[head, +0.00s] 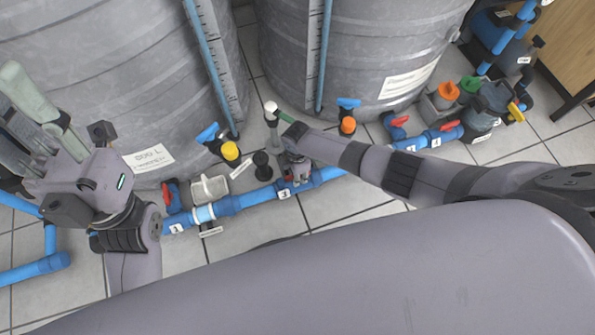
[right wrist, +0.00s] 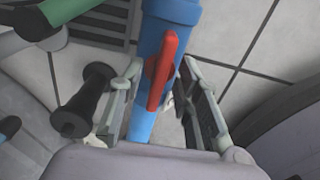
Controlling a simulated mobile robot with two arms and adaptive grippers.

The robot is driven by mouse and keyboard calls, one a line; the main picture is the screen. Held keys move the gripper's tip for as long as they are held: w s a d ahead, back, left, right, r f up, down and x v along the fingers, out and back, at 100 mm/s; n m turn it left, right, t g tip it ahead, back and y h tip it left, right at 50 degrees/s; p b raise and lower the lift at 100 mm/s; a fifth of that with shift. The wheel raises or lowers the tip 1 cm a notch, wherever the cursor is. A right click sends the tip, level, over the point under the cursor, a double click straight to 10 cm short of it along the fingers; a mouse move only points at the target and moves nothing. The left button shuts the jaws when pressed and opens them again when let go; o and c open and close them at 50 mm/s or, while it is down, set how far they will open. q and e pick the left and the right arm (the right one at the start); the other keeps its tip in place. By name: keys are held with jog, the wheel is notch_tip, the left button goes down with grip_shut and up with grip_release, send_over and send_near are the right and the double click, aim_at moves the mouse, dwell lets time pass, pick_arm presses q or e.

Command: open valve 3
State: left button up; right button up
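Valve 3's label (head: 284,194) is on the blue pipe near the middle of the head view, where my right gripper hides its handle. In the right wrist view, a red valve handle (right wrist: 162,70) lies roughly lengthwise along the blue pipe, slightly slanted. My right gripper (head: 293,168) is over the pipe. Its fingers (right wrist: 163,103) are open, one on each side of the handle, with visible gaps. My left gripper (head: 24,108) is at the left of the head view, away from valve 3, with fingers apart and empty.
Large grey tanks (head: 110,60) stand behind the pipe. Another red-handled valve (head: 170,192) is to the left. A yellow-capped fitting (head: 230,151) and an orange-capped fitting (head: 348,125) are nearby. A black knob-shaped fitting (right wrist: 82,102) stands close beside my right gripper's left finger.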

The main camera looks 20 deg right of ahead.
jog(key=shift+r, duration=0.15)
notch_tip(320, 180, up, 12)
dwell(0.4)
dwell(0.4)
